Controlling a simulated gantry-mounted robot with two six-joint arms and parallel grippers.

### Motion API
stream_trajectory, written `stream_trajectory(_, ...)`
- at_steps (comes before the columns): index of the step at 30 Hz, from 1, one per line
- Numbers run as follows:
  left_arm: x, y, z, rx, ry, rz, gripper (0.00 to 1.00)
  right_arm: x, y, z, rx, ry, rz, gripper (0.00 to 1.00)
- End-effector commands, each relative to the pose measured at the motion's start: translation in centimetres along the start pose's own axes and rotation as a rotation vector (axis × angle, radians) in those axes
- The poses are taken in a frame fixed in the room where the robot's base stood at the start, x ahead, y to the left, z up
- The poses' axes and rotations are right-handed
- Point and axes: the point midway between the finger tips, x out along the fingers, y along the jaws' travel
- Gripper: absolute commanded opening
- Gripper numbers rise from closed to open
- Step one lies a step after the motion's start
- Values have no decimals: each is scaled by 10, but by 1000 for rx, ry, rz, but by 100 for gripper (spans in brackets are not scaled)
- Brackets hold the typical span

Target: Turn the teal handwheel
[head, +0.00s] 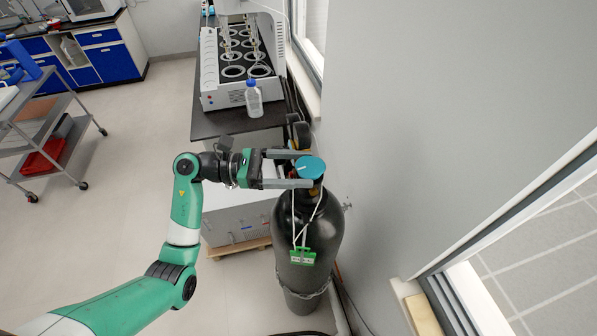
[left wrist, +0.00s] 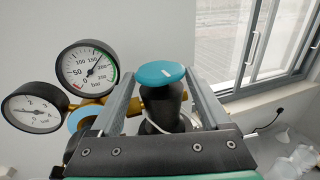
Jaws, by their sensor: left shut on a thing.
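The teal handwheel (head: 311,166) tops the black gas cylinder (head: 307,240) beside the wall. It also shows in the left wrist view (left wrist: 161,73), as a teal disc with a short white mark, above a dark neck. My left gripper (head: 305,170) reaches in level from the left, with one finger on each side of the handwheel. It is shut on the handwheel, though the exact contact is partly hidden by the disc. My right gripper is not in view.
Two pressure gauges, one large (left wrist: 89,67) and one small (left wrist: 34,107), sit left of the handwheel. A green tag (head: 303,257) hangs on the cylinder. A bench (head: 236,121) with a distiller and a bottle (head: 253,99) stands behind. The wall and window are close on the right.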

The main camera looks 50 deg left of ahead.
Motion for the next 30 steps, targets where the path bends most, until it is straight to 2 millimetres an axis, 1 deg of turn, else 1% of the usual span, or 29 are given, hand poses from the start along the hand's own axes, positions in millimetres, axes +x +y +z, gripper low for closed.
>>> stream_trajectory(11,0,0,0,-1,1,-6,25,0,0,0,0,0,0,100)
stream_trajectory(12,0,0,0,-1,1,-6,86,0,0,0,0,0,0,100)
stream_trajectory(14,0,0,0,-1,1,-5,96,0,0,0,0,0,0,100)
stream_trajectory(15,0,0,0,-1,1,-5,100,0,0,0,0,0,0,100)
stream_trajectory(23,0,0,0,-2,1,0,100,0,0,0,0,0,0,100)
stream_trajectory(26,0,-1,2,-3,1,26,100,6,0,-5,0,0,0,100)
stream_trajectory(30,0,-4,6,-5,2,116,100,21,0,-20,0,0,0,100)
